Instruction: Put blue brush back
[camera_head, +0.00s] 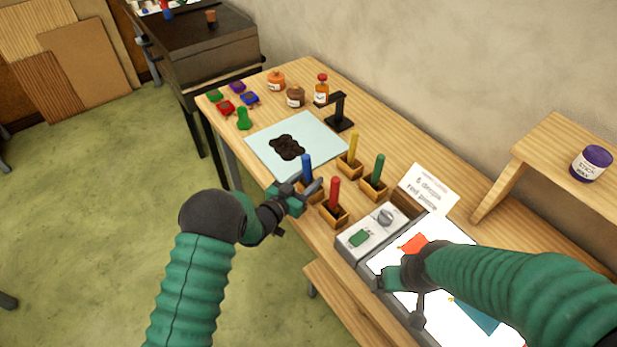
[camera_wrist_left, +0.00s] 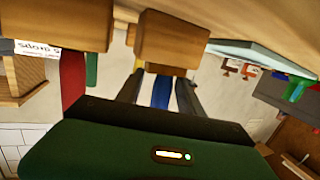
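The blue brush (camera_head: 306,167) stands upright in a small wooden holder (camera_head: 313,195) at the table's front edge. My left gripper (camera_head: 308,190) is at the brush, low on its handle. In the left wrist view the blue handle (camera_wrist_left: 161,92) lies between my two spread fingers (camera_wrist_left: 160,95), with a gap visible on either side, and the wooden holder (camera_wrist_left: 172,42) is just beyond. My right gripper (camera_head: 402,298) is over the lit panel on the right; its finger opening is not clear.
Red (camera_head: 334,192), yellow (camera_head: 353,147) and green (camera_head: 377,168) brushes stand in neighbouring holders. A pale sheet with a dark blot (camera_head: 287,147) lies behind to the left. A control box (camera_head: 372,232) and a sign (camera_head: 428,188) are to the right.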

